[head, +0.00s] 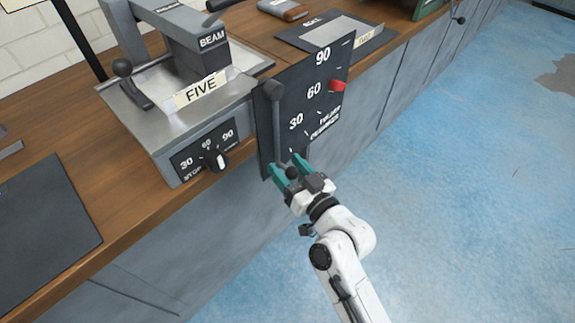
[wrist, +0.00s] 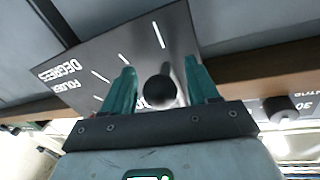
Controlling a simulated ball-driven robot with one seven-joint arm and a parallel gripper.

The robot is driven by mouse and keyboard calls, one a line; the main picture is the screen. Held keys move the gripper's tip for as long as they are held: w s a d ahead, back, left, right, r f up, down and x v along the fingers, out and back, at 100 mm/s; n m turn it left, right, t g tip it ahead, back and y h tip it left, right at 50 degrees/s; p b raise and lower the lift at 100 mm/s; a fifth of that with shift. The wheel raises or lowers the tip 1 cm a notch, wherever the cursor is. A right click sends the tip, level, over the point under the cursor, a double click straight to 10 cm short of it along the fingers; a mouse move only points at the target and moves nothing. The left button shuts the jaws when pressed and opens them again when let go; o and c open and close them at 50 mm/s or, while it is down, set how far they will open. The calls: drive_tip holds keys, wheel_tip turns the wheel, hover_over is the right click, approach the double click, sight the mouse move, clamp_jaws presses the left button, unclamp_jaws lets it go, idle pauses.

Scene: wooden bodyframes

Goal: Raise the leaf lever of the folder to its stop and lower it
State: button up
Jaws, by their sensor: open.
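The folder (head: 203,118) stands on the bench, with a BEAM block on top and a FIVE label. Its dark leaf lever (head: 277,125) hangs down along the black degree plate (head: 318,88), its ball knob (head: 292,173) at the low end. My gripper (head: 290,169) is open, with its green fingers on either side of the knob. In the wrist view the knob (wrist: 160,91) shows between the fingertips (wrist: 162,75), with gaps beside it. A red tab (head: 337,86) sits on the plate near the 60 mark. The stop dial (head: 216,160) is on the folder's front.
A second ball-ended handle (head: 123,68) stands at the folder's left. A dark mat (head: 40,232) lies on the bench at left. Another dark mat (head: 292,38) with a grey sheet lies behind the degree plate. The blue floor (head: 470,190) at right is clear.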

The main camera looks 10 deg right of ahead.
drive_tip(key=shift+w+a, duration=0.1)
drive_tip(key=shift+w, duration=0.15)
clamp_jaws()
idle(0.5)
